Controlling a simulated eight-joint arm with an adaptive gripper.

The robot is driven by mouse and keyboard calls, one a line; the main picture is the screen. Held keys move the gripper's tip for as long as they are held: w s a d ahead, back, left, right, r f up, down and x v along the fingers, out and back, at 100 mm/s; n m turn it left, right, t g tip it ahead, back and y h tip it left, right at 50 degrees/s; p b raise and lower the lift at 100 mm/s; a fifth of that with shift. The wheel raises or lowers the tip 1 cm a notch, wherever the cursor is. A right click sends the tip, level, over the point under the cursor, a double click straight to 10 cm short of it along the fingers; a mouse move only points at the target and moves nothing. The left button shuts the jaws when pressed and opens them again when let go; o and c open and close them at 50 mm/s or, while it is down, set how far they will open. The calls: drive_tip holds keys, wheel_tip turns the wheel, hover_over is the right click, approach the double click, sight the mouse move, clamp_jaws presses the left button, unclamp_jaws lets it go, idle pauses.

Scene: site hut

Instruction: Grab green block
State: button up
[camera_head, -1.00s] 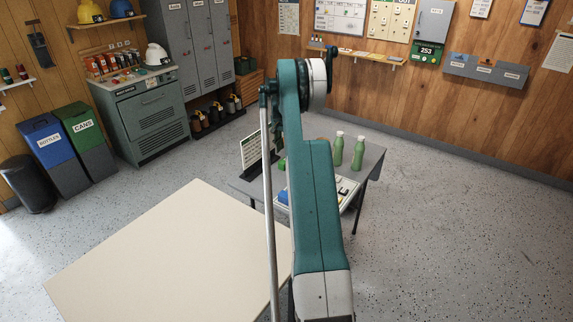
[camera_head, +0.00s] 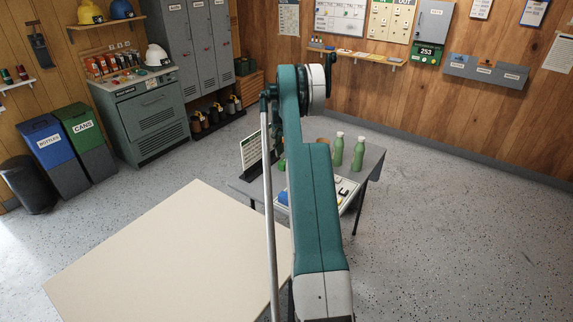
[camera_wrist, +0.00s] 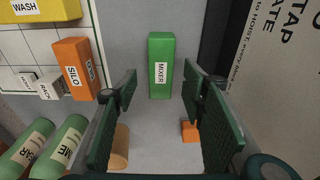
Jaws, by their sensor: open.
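The green block (camera_wrist: 161,65), a long upright-looking box labelled MIXER, is on the grey table (camera_wrist: 150,20) in the wrist view. My gripper (camera_wrist: 160,90) is open, one finger on each side of the picture's middle. The block shows between and just beyond the fingertips, with gaps on both sides; no contact shows. In the head view my arm covers most of the area around the block and hides the fingertips.
A small orange block (camera_wrist: 189,133) lies beside the right finger and a tan cylinder (camera_wrist: 120,147) by the left. An orange SILO block (camera_wrist: 76,68) and green bottles (camera_wrist: 58,148) stand left. A lettered sign (camera_wrist: 280,70) borders the right. The table also shows in the head view (camera_head: 373,157).

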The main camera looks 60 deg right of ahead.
drive_tip(key=shift+d+f+b, duration=0.15)
drive_tip(key=shift+f+b, duration=0.1)
drive_tip(key=shift+f, duration=1.05)
drive_tip(key=shift+d+f+b, duration=0.1)
drive_tip(key=shift+f+b, duration=0.15)
drive_tip(key=shift+f, duration=1.05)
drive_tip(key=c, duration=1)
